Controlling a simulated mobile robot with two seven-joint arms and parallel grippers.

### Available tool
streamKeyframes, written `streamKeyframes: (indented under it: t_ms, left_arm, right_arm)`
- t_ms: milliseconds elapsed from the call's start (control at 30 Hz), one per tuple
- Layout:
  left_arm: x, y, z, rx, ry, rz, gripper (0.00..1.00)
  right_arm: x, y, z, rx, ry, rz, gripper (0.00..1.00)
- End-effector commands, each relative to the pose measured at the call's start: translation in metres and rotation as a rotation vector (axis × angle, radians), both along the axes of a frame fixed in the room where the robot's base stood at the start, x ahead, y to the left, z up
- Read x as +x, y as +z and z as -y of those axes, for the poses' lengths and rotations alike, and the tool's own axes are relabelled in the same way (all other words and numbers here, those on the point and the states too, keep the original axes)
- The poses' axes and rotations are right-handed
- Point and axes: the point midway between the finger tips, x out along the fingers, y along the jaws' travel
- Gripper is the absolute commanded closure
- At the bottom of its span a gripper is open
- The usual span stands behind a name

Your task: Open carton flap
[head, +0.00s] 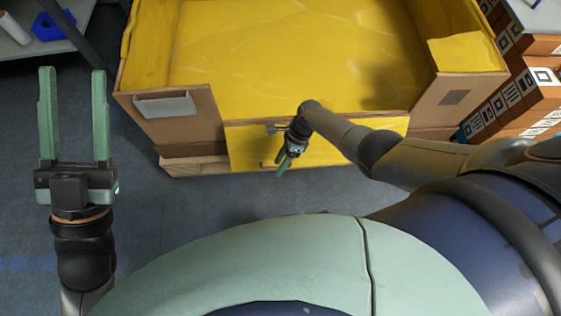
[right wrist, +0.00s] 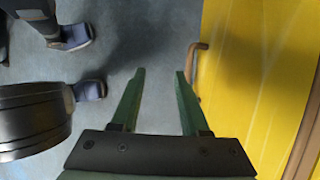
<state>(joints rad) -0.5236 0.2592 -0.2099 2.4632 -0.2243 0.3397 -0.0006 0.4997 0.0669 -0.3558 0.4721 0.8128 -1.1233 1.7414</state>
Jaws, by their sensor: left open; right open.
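A large carton (head: 121,93) with brown outer walls and a yellow inside stands at the top centre of the head view. A yellow flap (head: 246,150) hangs down at its front, between two brown front corners. In the right wrist view the yellow surface (right wrist: 240,60) fills the right side, with a brown bent bar (right wrist: 195,70) at its edge. My right gripper (head: 281,171) is open in front of the flap, pointing down. Its fingers (right wrist: 158,74) look empty, with the right fingertip close to the bar; contact is unclear. My left gripper (head: 73,72) is open and empty, left of the carton.
Stacked boxes with printed codes (head: 515,95) stand at the right. A shelf (head: 30,48) with a blue bin (head: 53,25) is at the upper left. Grey floor (head: 180,205) is clear in front of the carton and around my left gripper.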

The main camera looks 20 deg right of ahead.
Motion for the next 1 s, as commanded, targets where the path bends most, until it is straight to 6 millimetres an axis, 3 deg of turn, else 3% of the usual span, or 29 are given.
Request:
streamKeyframes:
  t_ms: [333, 700, 1000]
  left_arm:
    - [0.004, -0.001, -0.001, -0.002, 0.004, -0.026, 0.50]
    - [0.040, -0.086, -0.009, -0.002, 0.072, -0.411, 0.50]
    - [0.045, -0.160, -0.014, 0.002, 0.113, -0.720, 0.50]
  right_arm:
    - [-0.001, 0.004, 0.001, 0.001, 0.000, -0.003, 0.55]
    - [0.003, 0.025, 0.011, 0.001, 0.000, -0.002, 0.55]
    - [0.006, 0.043, 0.021, 0.001, 0.001, -0.002, 0.55]
